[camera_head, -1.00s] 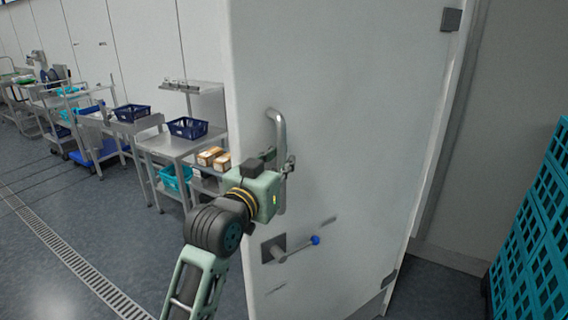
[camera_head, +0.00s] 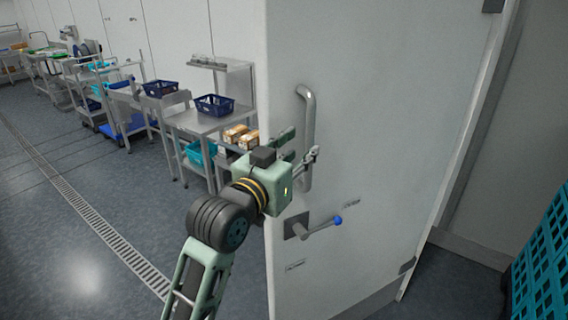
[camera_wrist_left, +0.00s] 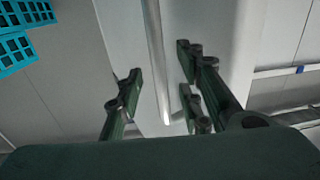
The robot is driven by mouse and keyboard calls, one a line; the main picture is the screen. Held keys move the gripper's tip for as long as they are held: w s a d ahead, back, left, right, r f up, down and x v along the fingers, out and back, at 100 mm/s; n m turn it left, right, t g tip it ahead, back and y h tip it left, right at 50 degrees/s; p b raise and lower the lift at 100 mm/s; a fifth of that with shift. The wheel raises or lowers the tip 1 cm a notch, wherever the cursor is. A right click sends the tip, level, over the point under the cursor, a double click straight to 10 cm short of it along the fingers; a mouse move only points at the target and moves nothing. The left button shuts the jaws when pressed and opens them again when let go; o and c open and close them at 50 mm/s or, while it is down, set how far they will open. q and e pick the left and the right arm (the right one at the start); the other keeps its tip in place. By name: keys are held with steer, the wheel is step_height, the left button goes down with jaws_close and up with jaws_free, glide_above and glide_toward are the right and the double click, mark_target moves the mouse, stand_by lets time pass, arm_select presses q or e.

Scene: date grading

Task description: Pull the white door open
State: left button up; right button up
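The white door (camera_head: 400,130) fills the middle of the head view, its free left edge standing clear with the room visible past it. A vertical metal pull handle (camera_head: 307,110) is near that edge. Below it is a lever (camera_head: 318,228) with a blue knob. My left gripper (camera_head: 299,150) is at the lower half of the pull handle. In the left wrist view the fingers of my left gripper (camera_wrist_left: 158,90) are spread apart, with the handle bar (camera_wrist_left: 157,50) running between them. I cannot tell whether a finger touches it. My right gripper is not in view.
Teal crates (camera_head: 540,265) stand at the right edge. Steel tables (camera_head: 205,122) with a dark blue basket (camera_head: 214,105) and small boxes (camera_head: 236,133) are beyond the door's left edge. A floor drain (camera_head: 95,215) crosses the open floor at the left.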

arm_select(q)
steer(key=v, duration=0.7)
steer(key=shift+s, duration=0.1)
steer(key=shift+c, duration=0.3)
